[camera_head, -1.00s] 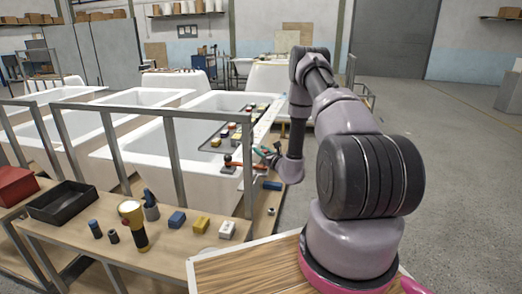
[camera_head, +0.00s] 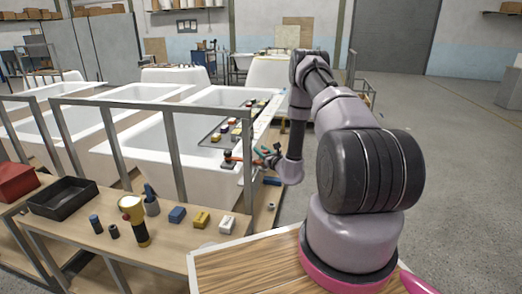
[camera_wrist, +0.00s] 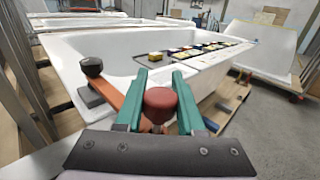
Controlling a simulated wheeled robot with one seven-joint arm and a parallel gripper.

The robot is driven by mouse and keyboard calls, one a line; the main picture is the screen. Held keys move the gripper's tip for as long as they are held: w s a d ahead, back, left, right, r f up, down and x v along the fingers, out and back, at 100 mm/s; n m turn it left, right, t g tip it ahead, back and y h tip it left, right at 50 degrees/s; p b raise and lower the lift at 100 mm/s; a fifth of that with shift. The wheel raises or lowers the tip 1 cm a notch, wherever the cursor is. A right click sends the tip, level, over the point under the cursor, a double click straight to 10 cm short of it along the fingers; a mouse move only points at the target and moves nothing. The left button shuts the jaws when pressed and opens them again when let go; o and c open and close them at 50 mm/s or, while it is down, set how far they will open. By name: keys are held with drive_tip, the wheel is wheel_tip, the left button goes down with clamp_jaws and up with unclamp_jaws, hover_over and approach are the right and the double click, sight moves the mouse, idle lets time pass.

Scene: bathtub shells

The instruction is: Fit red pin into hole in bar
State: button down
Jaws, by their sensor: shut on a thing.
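My gripper (camera_wrist: 158,80) has two teal fingers, and it also shows small in the head view (camera_head: 264,154) beside the near tub's right rim. The fingers are closed on a dark red pin (camera_wrist: 160,103) with a round top, which stands between them. An orange-red bar (camera_wrist: 131,106) lies just left of and behind the fingers, with a black knob at its far left end. The bar also shows in the head view (camera_head: 240,160), left of my gripper. The pin's lower end and any hole in the bar are hidden, so I cannot tell whether they meet.
A white bathtub (camera_wrist: 75,50) lies just beyond the bar. A dark tray (camera_wrist: 195,50) of small coloured blocks rests along its rim. A grey metal rail (camera_head: 160,101) stands in front of the tubs. A wooden bench (camera_head: 165,240) holds several objects. Open floor lies at right.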

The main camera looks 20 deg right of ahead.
drive_tip(key=shift+f, duration=1.1)
drive_tip(key=shift+c, duration=2.2)
unclamp_jaws()
drive_tip(key=shift+s, duration=0.15)
drive_tip(key=s+d, duration=0.2)
drive_tip(key=s, duration=0.8)
drive_tip(key=shift+s, duration=0.2)
